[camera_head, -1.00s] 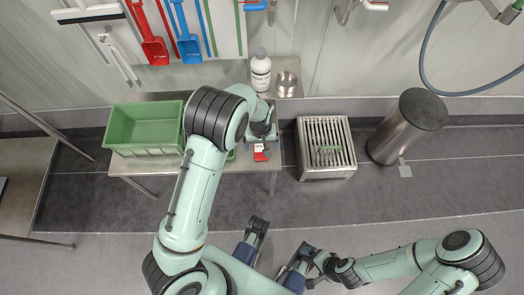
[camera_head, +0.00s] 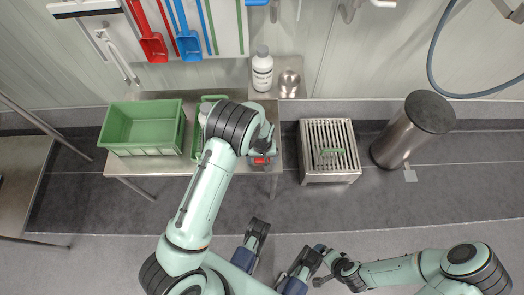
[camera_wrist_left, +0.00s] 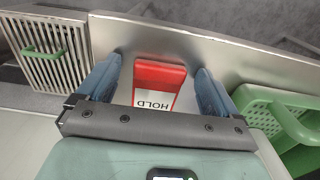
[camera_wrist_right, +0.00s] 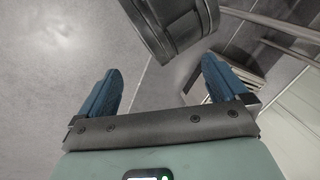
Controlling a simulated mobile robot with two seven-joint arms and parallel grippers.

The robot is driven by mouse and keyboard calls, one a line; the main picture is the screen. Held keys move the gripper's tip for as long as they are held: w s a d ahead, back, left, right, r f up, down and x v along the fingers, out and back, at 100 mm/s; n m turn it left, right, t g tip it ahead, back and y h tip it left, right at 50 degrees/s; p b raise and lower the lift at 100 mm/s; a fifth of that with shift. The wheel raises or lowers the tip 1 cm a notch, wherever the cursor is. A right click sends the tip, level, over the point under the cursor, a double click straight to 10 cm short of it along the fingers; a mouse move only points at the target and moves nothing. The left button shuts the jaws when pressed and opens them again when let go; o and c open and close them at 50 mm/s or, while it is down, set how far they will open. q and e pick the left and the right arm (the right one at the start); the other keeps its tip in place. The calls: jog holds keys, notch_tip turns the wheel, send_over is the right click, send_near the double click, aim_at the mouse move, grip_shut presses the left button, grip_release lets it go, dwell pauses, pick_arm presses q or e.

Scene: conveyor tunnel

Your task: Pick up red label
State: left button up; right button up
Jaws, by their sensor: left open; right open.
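The red label (camera_wrist_left: 158,82) lies on the metal table (camera_wrist_left: 240,60) in the left wrist view. It has a red band and a white part that reads HOLD. My left gripper (camera_wrist_left: 159,80) is open, with one blue finger on each side of the label; I cannot tell whether they touch it. In the head view my left gripper (camera_head: 262,158) is over the table's right part and the label (camera_head: 259,161) shows only partly beneath it. My right gripper (camera_wrist_right: 160,88) is open and empty, away from the table.
A green bin (camera_head: 143,128) stands on the table's left, with a green basket (camera_head: 197,140) beside it. A white bottle (camera_head: 262,70) and metal cup (camera_head: 289,83) stand behind.

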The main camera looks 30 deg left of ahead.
pick_arm(q)
jog(key=shift+r, duration=0.1)
jog(key=c, duration=1.1)
pick_arm(e)
jog(key=shift+r, duration=0.1)
pick_arm(q)
jog(key=shift+r+p, duration=2.65)
jog(key=shift+r, duration=7.35)
pick_arm(e)
jog(key=s+a+r+g+y, duration=0.1)
jog(key=s+a+r+g, duration=0.1)
jog(key=s+r, duration=0.4)
jog(key=shift+s+a, duration=0.35)
jog(key=shift+a, duration=0.15)
pick_arm(q)
jog(key=shift+o, duration=0.2)
jog(key=c, duration=0.5)
